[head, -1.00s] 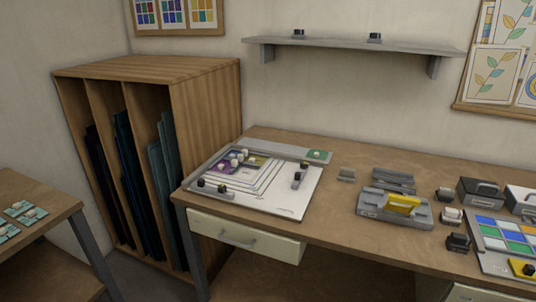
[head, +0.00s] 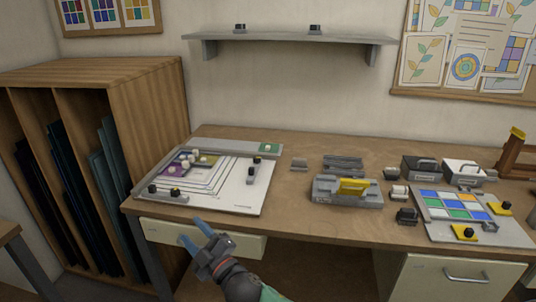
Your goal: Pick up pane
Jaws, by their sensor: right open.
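I cannot tell which pane the task means. Purple and yellow pieces (head: 181,160) with several white knobs lie at the board's upper left. Tall dark glass sheets (head: 112,165) stand in the wooden rack at the left. My right gripper (head: 191,231) comes up from the bottom, with its blue fingers apart and empty. It shows in front of the drawer, below the board, apart from the panes. My left gripper is not in view.
The workbench (head: 300,215) also carries a grey block with a yellow piece (head: 352,187), a tray of coloured squares (head: 455,207) and dark and white boxes (head: 462,172). A shelf (head: 290,38) hangs above. Bare bench lies between board and block.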

